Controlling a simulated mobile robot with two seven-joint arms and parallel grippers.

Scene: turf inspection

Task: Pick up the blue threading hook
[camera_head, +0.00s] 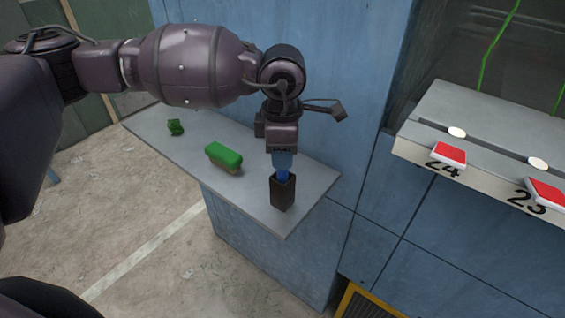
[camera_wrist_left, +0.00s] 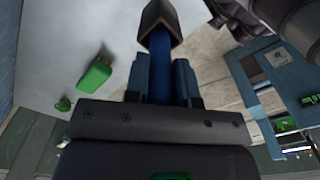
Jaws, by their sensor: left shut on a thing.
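The blue threading hook (camera_head: 283,174) stands upright with its lower end inside a dark square holder (camera_head: 283,192) near the front right corner of the grey shelf. My left gripper (camera_head: 282,160) is above the holder, pointing down, and is shut on the upper part of the hook. In the left wrist view the blue hook (camera_wrist_left: 160,68) runs between the two fingers to the dark holder (camera_wrist_left: 160,22). The hook's lower end is hidden in the holder. My right gripper is not in view.
The grey shelf (camera_head: 255,205) also carries a green-topped block (camera_head: 223,156) and a small green piece (camera_head: 175,127). A blue wall (camera_head: 340,70) rises behind it. At right is a ledge with red pads (camera_head: 449,152) and numbers 24 and 23. Concrete floor is clear at lower left.

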